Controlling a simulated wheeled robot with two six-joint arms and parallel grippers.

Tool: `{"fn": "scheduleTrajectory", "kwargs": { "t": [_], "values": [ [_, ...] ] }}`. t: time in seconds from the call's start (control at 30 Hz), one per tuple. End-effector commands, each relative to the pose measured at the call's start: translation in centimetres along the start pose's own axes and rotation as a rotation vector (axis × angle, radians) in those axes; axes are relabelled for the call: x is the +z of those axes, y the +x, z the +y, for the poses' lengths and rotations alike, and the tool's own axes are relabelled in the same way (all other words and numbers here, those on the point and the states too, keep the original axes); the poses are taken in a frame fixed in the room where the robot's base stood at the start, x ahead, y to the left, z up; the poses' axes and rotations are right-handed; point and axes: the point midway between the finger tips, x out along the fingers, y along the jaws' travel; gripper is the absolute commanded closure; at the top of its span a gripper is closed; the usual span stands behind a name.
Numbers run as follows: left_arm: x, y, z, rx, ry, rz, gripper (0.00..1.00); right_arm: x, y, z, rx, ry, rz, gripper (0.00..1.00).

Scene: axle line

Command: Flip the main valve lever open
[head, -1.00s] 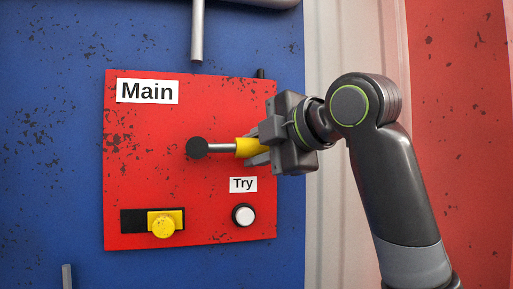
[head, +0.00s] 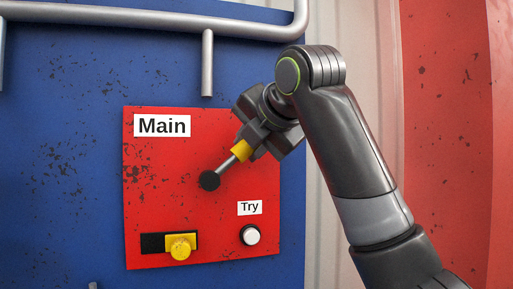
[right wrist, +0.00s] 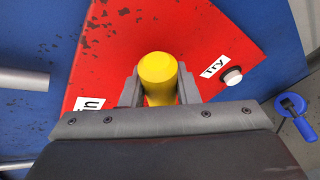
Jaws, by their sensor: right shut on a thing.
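The main valve lever is on the red panel (head: 150,210) under the "Main" label (head: 162,125). It has a black round pivot (head: 209,180), a grey rod (head: 227,165) and a yellow grip (head: 241,150). The lever points up and to the right, at a slant. My right gripper (head: 248,143) is shut on the yellow grip. In the right wrist view the yellow grip (right wrist: 158,72) sits between the two grey fingers. The left gripper is in no view.
Below the lever are a yellow sliding knob (head: 180,248) on a black slot and a white button (head: 250,235) under the "Try" label (head: 250,208). A grey pipe (head: 207,65) hangs above the panel. A blue-handled item (right wrist: 292,106) shows at the right in the right wrist view.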

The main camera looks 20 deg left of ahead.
Motion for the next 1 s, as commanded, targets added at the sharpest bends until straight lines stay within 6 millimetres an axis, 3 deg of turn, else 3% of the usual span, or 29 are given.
{"fn": "scheduleTrajectory", "kwargs": {
  "t": [0.3, 0.9, 0.93, 1.0],
  "values": [
    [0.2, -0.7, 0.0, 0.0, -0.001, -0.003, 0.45, -0.3, -0.3, 1.5, -0.051, -0.133, -0.036, 1.0],
    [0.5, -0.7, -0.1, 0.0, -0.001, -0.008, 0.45, -0.3, -0.4, 1.7, -0.065, -0.167, -0.047, 1.0],
    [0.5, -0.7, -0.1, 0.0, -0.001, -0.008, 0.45, -0.3, -0.4, 1.7, -0.065, -0.166, -0.047, 0.68],
    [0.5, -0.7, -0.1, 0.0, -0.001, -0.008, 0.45, -0.3, -0.4, 1.7, -0.065, -0.165, -0.047, 0.59]
  ]
}}
